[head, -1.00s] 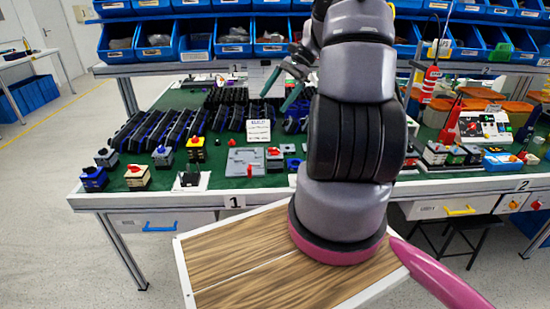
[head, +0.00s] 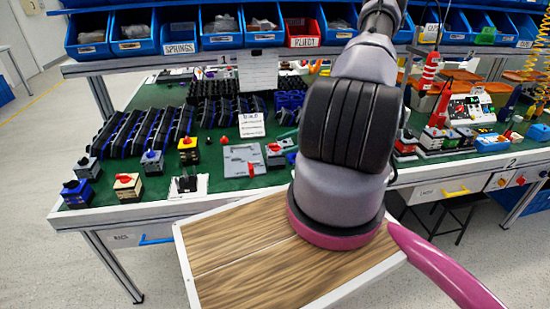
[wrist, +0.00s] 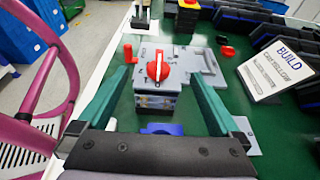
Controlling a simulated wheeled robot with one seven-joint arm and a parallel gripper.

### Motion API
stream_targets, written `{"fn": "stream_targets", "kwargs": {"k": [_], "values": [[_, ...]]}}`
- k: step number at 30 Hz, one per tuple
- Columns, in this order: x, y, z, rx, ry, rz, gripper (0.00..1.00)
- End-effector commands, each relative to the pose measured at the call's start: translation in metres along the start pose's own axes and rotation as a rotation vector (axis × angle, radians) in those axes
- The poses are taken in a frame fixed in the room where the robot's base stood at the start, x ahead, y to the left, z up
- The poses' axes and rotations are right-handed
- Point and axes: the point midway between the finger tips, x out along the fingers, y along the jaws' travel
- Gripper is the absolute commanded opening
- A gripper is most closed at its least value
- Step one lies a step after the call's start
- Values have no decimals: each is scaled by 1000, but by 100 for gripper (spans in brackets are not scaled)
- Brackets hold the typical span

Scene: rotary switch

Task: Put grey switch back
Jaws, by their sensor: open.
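The grey switch (wrist: 156,92), a dark-sided block with a grey top and a red knob, sits on the green table between my fingers in the wrist view. It also shows in the head view (head: 274,151), just right of a grey plate (head: 240,161). That plate (wrist: 198,66) lies beyond the switch in the wrist view, with a red crank at its left. My gripper (wrist: 162,76) is open, its green fingers on either side of the switch with gaps visible. In the head view the gripper is mostly hidden behind my arm.
A blue part (wrist: 163,129) lies on the near side of the switch. A BUILD sign (head: 252,125) stands behind the plate. Other switches, including a yellow one (head: 188,150) and a cream one (head: 128,185), stand to the left. Blue bins (head: 220,28) line the shelf above.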

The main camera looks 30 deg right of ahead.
Motion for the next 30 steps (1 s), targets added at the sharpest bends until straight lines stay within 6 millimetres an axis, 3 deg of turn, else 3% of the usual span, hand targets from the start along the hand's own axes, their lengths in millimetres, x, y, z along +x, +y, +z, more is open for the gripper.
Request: {"fn": "stream_targets", "kwargs": {"k": [18,26,27,30], "values": [[71,2,5,-1,2,2,100],[74,2,5,-2,2,0,100],[74,2,5,-2,2,0,92],[74,2,5,-2,2,0,54]]}}
